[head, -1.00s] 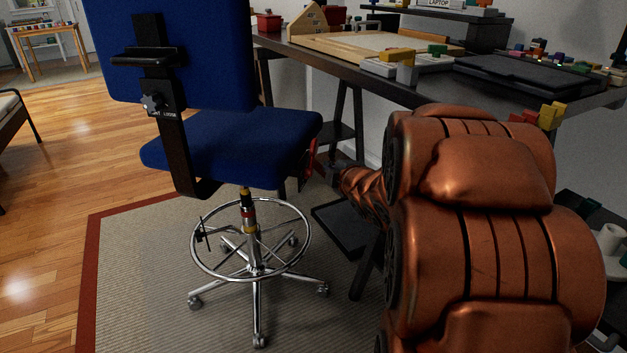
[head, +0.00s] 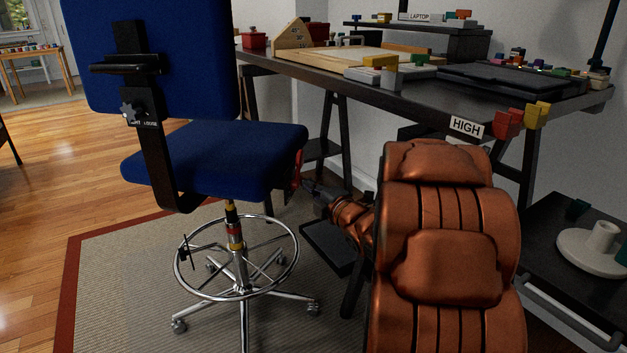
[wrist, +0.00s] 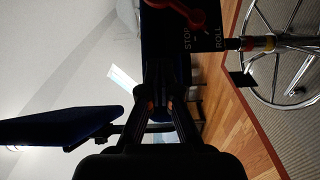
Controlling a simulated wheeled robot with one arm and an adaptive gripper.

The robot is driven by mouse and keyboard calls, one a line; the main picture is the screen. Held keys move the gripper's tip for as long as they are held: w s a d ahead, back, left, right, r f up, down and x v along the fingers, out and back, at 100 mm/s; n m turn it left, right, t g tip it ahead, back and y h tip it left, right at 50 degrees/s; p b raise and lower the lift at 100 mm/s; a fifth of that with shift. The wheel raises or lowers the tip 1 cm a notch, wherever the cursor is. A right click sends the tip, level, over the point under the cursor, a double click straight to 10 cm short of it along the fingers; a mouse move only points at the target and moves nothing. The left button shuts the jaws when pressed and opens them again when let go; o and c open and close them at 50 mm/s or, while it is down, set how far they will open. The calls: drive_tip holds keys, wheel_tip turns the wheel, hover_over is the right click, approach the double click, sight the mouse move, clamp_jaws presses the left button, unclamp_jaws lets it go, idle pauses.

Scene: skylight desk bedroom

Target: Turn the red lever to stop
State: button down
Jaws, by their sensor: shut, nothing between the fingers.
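The red lever (head: 297,168) shows as a thin red piece at the right side of the blue chair's seat (head: 225,155). In the wrist view the red lever (wrist: 197,18) is at the top, beside a dark plate (wrist: 207,40) lettered STOP and ROLL. Which word the lever points at I cannot tell. My gripper (head: 308,187) is shut and empty, close to the seat's right side by the lever. In the wrist view my gripper's fingers (wrist: 160,92) lie below the lever in the picture. Whether they touch it is unclear.
A black desk (head: 330,75) with trays and small blocks stands behind, with a HIGH label (head: 466,127) on its edge. The chair's chrome foot ring (head: 290,262) and wheeled base stand on a rug (head: 110,290). Wooden floor (head: 40,210) is clear at left.

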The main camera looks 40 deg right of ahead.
sight(298, 168)
drive_tip(key=w+p, duration=0.1)
drive_tip(key=w, duration=0.1)
drive_tip(key=w+p, duration=0.1)
drive_tip(key=w, duration=0.2)
drive_tip(key=w+p, duration=0.1)
drive_tip(key=w, duration=0.2)
drive_tip(key=shift+d, duration=0.35)
drive_tip(key=shift+w+d+p, duration=0.85)
drive_tip(key=shift+d+p, duration=0.15)
drive_tip(key=shift+p, duration=0.25)
drive_tip(key=shift+w+d+f, duration=0.1)
drive_tip(key=shift+w+d, duration=0.2)
drive_tip(key=shift+d, duration=0.1)
drive_tip(key=shift+w+p, duration=0.15)
drive_tip(key=shift+p, duration=0.55)
